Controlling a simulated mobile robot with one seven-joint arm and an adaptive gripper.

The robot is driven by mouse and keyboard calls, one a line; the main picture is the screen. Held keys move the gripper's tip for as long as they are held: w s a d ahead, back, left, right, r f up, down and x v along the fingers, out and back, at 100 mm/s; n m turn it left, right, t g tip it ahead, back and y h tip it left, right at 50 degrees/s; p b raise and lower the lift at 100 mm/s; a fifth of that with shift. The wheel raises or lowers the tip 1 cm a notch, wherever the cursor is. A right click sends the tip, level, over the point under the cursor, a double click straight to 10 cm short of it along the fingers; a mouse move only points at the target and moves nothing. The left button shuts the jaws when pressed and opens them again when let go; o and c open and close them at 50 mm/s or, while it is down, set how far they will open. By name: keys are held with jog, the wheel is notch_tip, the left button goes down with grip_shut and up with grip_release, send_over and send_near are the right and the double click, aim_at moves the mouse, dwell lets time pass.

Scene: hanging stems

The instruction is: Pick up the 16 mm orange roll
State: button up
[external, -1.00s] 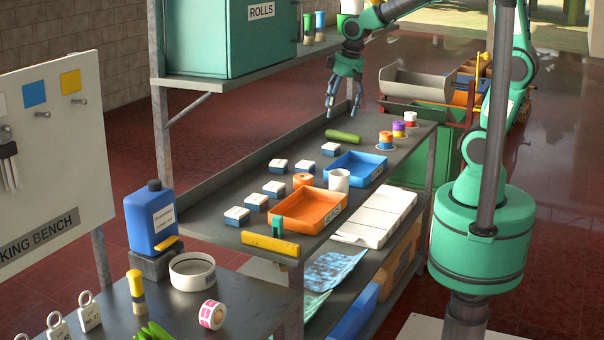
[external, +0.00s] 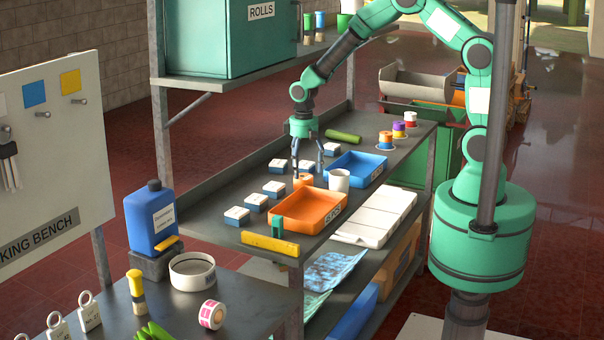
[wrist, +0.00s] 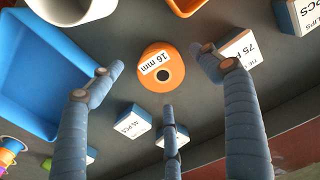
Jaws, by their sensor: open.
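The orange roll (wrist: 161,73), labelled "16 mm", stands on the grey shelf in the wrist view, its dark centre hole facing up. In the external view the roll (external: 303,180) is behind the orange tray, partly hidden by that tray. My gripper (external: 308,172) is above the roll, pointing down with its fingers spread. In the wrist view the open fingers of my gripper (wrist: 158,78) frame the roll: one on the left, one on the right, one below. I see no finger clearly touching it.
White-and-blue boxes (external: 275,188) stand close around the roll. The orange tray (external: 338,207) is in front, with a white cup (external: 339,180) and a blue tray (external: 371,157) to the right. A green cylinder (external: 343,136) lies farther back. The upper shelf with the teal cabinet (external: 230,40) is above.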

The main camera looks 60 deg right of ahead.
aim_at(304, 176)
jog(key=shift+f, duration=0.15)
jog(key=shift+f+b, duration=0.3)
jog(key=shift+f, duration=2.1)
jog(key=shift+c, duration=0.5)
jog(key=c, duration=1.3)
